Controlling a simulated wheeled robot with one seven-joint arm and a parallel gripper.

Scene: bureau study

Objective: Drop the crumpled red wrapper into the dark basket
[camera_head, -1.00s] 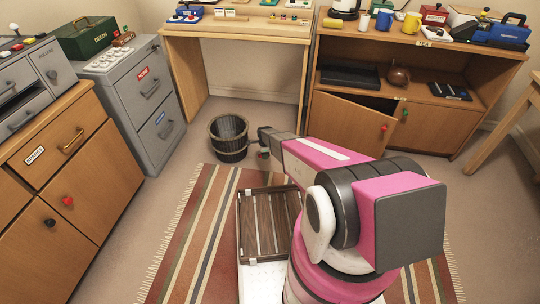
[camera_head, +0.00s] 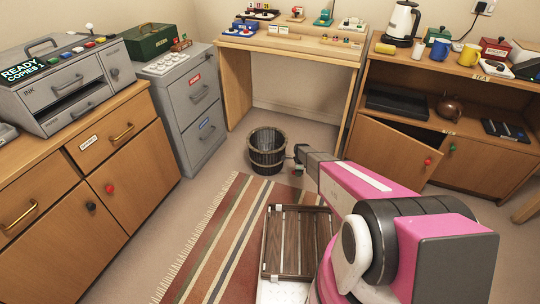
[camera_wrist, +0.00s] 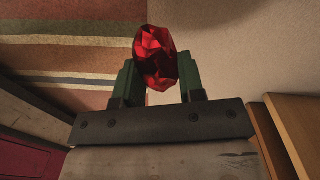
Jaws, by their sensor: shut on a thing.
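The crumpled red wrapper (camera_wrist: 156,58) is held between the two green fingers of my gripper (camera_wrist: 158,84) in the wrist view, with carpet and rug behind it. In the head view my gripper (camera_head: 298,168) is at the far end of my pink arm, and the wrapper there is too small or hidden to tell clearly. The dark basket (camera_head: 267,156) stands on the floor just left of my gripper. It is round, upright and open at the top. My gripper is apart from it or near its right side; the exact gap cannot be told.
A grey filing cabinet (camera_head: 188,100) stands left of the basket and a wooden desk (camera_head: 290,47) behind it. A cupboard (camera_head: 388,150) with a door ajar is at the right. A striped rug (camera_head: 215,240) covers the floor in front. Carpet around the basket is clear.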

